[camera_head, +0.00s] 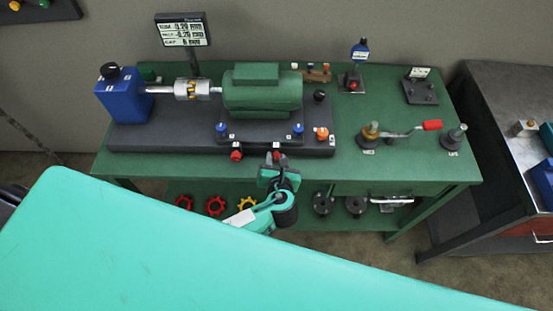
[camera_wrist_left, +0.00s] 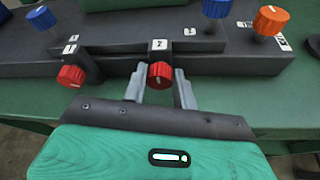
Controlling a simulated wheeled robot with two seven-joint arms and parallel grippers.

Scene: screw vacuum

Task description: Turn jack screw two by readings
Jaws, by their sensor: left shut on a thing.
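The red jack screw knob with a label that looks like a 2 (camera_wrist_left: 160,75) is on the front edge of the dark base plate (camera_head: 160,135). My left gripper (camera_head: 277,163) is shut on this knob, with one grey finger on each side in the left wrist view (camera_wrist_left: 159,88). A second red knob (camera_wrist_left: 71,76), labelled 1, sits to its left and also shows in the head view (camera_head: 236,155). The green motor (camera_head: 262,95) stands on the plate behind. A display (camera_head: 183,31) on a post shows several lines of digits, too small to read surely. My right gripper is not in view.
Blue knobs (camera_head: 221,127) and an orange knob (camera_head: 322,133) sit near the motor's feet. A blue pump (camera_head: 122,97) joins the motor by a shaft. A red-handled crank (camera_head: 432,125) lies at the right of the green table (camera_head: 420,165). A lower shelf holds handwheels.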

